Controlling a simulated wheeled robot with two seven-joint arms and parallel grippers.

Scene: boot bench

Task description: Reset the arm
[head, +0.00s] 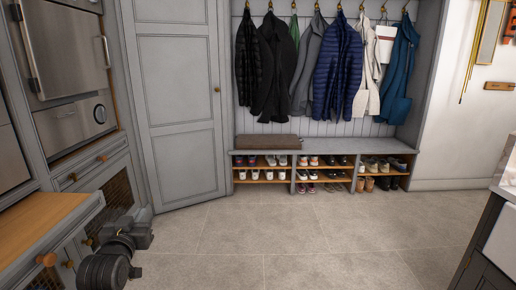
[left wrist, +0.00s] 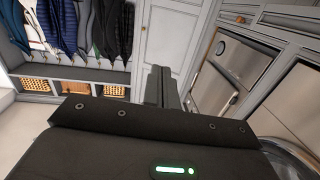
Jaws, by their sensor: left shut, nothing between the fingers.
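My left gripper (head: 142,226) is at the lower left of the head view, in front of the lower cabinets. It is shut and empty, held above the floor. In the left wrist view its fingers (left wrist: 161,87) show closed together past the dark wrist housing. My right gripper is in neither view.
The boot bench (head: 352,145) stands at the back, with shoes (head: 279,174) in its cubbies and coats (head: 337,65) hanging above. Grey cabinets (head: 96,165) with a wooden counter (head: 38,222) line the left. A dark unit (head: 484,248) edges the right. The tiled floor (head: 290,235) between is clear.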

